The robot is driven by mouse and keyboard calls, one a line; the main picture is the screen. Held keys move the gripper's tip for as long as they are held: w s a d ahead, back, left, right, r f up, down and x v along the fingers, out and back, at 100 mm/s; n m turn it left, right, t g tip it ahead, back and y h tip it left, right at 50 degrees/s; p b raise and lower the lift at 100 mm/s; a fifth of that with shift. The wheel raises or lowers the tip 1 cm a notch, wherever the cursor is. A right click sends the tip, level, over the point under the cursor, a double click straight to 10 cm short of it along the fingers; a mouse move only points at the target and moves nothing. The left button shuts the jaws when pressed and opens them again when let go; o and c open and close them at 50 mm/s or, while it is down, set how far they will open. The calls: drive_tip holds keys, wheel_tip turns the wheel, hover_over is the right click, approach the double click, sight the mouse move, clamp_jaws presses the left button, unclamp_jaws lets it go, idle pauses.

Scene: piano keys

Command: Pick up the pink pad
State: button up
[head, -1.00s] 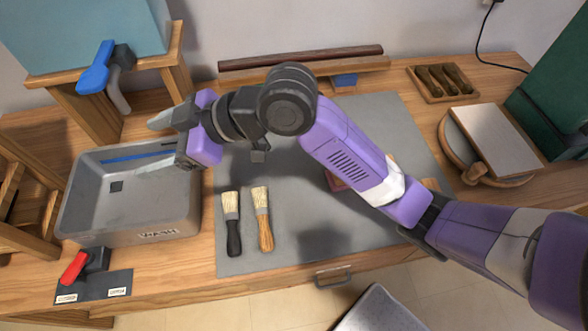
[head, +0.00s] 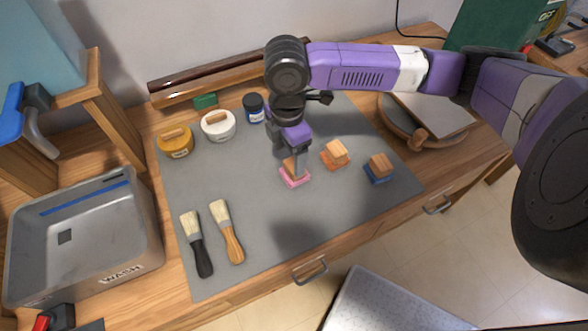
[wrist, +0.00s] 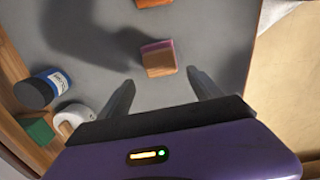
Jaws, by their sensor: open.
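The pink pad (head: 295,179) lies on the grey mat with a wooden block handle on top. My gripper (head: 291,160) points down just above it in the head view and partly covers the handle. In the wrist view my gripper (wrist: 161,79) is open and empty, its fingers spread. The pad's wooden handle (wrist: 159,60) shows just beyond the fingertips, roughly in line with the gap, with a pinkish edge. Whether the fingers touch it cannot be told.
An orange pad (head: 335,158) and a blue pad (head: 379,171) lie to the right. Yellow (head: 175,143), white (head: 218,127) and blue (head: 254,109) jars stand behind left. Two brushes (head: 228,232) lie front left beside a grey wash basin (head: 130,262).

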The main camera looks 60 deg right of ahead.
sight(291, 166)
drive_tip(key=shift+s+f+p, duration=0.2)
drive_tip(key=shift+f+p, duration=0.15)
drive_tip(key=shift+f, duration=2.3)
drive_tip(key=c, duration=1.5)
drive_tip(key=shift+o, duration=0.2)
drive_tip(key=shift+r, duration=0.15)
wheel_tip(291, 166, up, 20)
